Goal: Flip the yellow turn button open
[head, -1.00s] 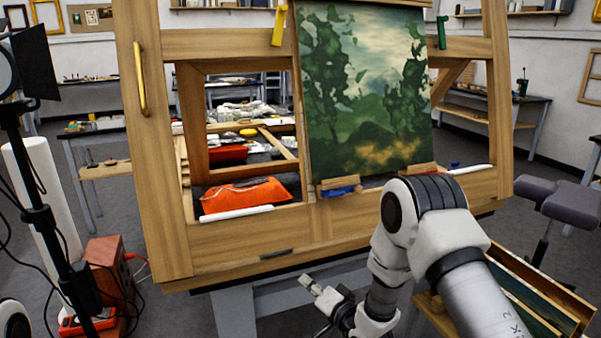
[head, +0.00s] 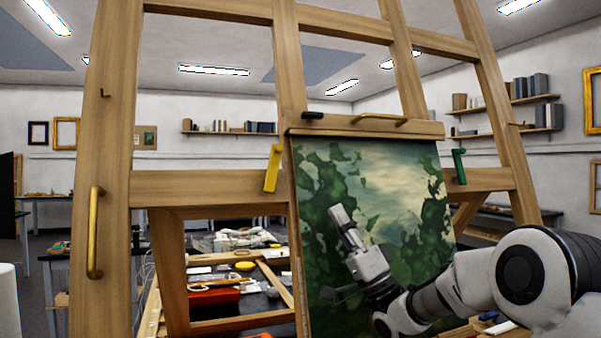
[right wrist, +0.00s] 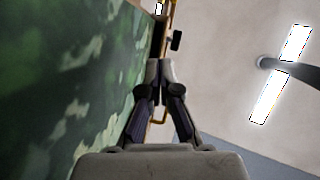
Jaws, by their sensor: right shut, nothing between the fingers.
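The yellow turn button (head: 272,168) is on the easel's crossbar, just left of the painting's upper left corner. It stands nearly upright, leaning slightly, and looks apart from the painting's edge. My right gripper (head: 338,213) is in front of the painting (head: 330,270), below and to the right of the yellow button, pointing up and left. It is shut and empty. In the right wrist view the closed fingers (right wrist: 159,65) point along the painting's face (right wrist: 60,90). My left gripper is not in view.
A green turn button (head: 459,166) is at the painting's right. Another brass handle (head: 95,232) is on the left post. Space before the yellow button looks clear.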

